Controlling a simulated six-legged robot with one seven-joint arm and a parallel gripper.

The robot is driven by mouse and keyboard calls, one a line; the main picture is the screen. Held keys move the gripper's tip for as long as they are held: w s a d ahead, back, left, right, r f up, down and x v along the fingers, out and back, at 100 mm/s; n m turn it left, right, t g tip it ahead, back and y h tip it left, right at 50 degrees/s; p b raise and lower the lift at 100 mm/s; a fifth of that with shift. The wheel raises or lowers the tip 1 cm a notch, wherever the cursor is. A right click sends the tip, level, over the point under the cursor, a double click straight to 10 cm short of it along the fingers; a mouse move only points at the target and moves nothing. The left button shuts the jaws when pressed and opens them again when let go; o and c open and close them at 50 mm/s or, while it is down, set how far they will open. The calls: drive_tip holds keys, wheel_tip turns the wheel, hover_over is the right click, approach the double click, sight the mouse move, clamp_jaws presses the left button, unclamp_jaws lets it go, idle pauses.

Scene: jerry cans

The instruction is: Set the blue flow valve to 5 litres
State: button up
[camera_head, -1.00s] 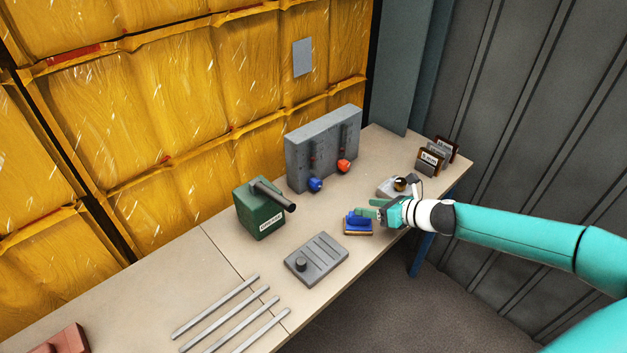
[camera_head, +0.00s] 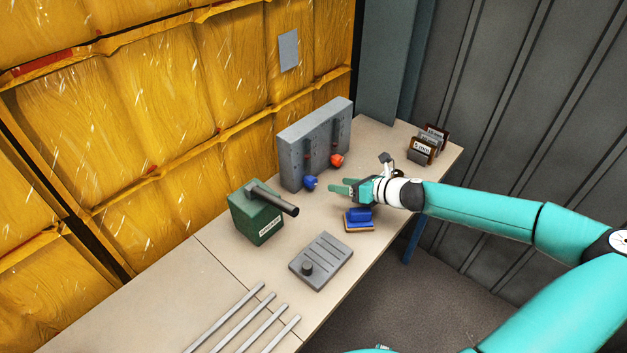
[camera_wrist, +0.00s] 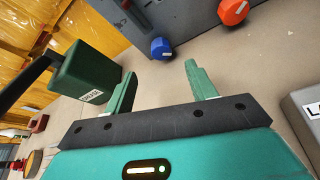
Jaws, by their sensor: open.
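The blue flow valve (camera_head: 311,182) is a blue knob low on the front of an upright grey panel (camera_head: 296,152). An orange-red knob (camera_head: 337,160) sits to its right on the same panel. In the wrist view the blue valve (camera_wrist: 161,48) shows beyond my fingers, with the orange knob (camera_wrist: 233,11) to its upper right. My gripper (camera_head: 334,189) is open and empty, its fingertips close in front of the blue valve but apart from it. In the wrist view my gripper (camera_wrist: 160,76) has its fingers spread, the valve lying ahead between their directions. The valve's scale is unreadable.
A green labelled box (camera_head: 256,215) with a dark cylinder stands left of the panel. A blue block on a small tray (camera_head: 358,228) lies below my gripper. A grey slotted plate (camera_head: 321,262) and several rods lie nearer. Small framed cards (camera_head: 425,146) stand far right.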

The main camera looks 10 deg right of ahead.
sight(315, 181)
drive_tip(key=x, duration=1)
drive_tip(key=shift+w+a+f, duration=0.1)
drive_tip(key=shift+w+f, duration=0.1)
drive_tip(key=shift+c, duration=0.3)
drive_tip(key=c, duration=0.9)
